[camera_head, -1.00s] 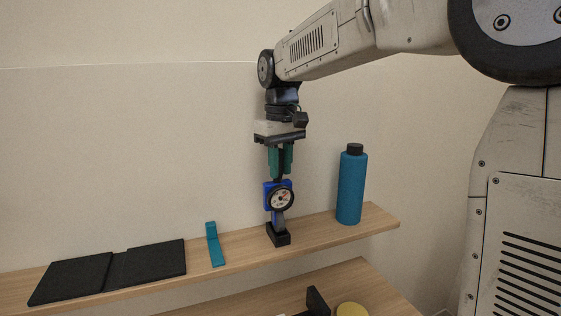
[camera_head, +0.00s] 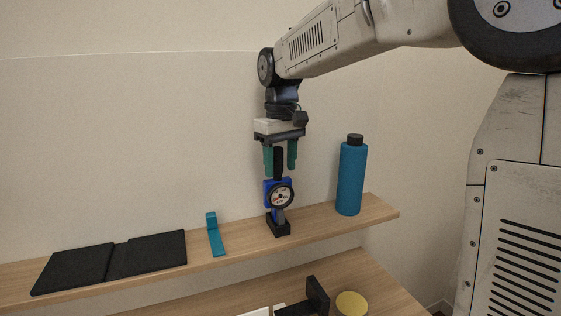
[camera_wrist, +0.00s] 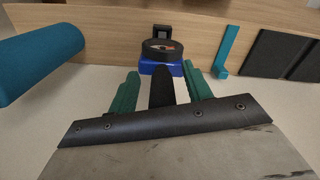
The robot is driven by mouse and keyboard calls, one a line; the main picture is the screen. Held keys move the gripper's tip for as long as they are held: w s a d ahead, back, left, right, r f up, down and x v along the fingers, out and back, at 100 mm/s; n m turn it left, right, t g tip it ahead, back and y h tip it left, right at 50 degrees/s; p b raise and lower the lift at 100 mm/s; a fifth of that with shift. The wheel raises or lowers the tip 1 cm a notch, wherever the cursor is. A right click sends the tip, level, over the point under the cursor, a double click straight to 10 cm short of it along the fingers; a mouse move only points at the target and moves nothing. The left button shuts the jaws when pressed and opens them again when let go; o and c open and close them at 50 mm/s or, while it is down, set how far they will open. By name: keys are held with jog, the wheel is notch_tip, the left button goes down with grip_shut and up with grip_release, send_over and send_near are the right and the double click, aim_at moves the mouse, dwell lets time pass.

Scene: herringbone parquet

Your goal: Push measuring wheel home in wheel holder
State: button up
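The measuring wheel (camera_head: 282,196) has a blue body, a round black-rimmed dial and a black handle pointing up. It stands upright with its lower end in the black wheel holder (camera_head: 278,227) on the wooden shelf. How deep it sits in the holder cannot be told. My gripper (camera_head: 281,172) is above it, with its green fingers spread on either side of the black handle and a gap to each side. In the wrist view the handle (camera_wrist: 161,88) lies between the open fingers, and the blue body (camera_wrist: 162,68) is beyond them.
A blue bottle (camera_head: 351,178) stands to the right on the shelf (camera_head: 240,246). A teal L-shaped piece (camera_head: 214,235) and a black folded mat (camera_head: 110,262) lie to the left. A lower shelf holds a black bracket (camera_head: 316,296) and a yellow round thing (camera_head: 351,304).

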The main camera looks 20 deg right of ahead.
notch_tip(320, 180, up, 8)
jog(key=shift+f, duration=0.1)
dwell(0.4)
jog(key=shift+w+f, duration=0.1)
jog(key=shift+f, duration=0.1)
jog(key=s+d+f+m, duration=0.1)
jog(key=s+f, duration=0.4)
jog(key=s, duration=0.5)
jog(key=s+d+f+m+t, duration=0.1)
jog(key=s+f, duration=0.4)
jog(key=s, duration=0.5)
jog(key=s+d+f+m, duration=0.1)
jog(key=s+f, duration=0.4)
jog(key=s, duration=0.6)
jog(key=shift+f+m, duration=0.2)
jog(key=shift+m, duration=0.1)
jog(key=shift+c, duration=0.2)
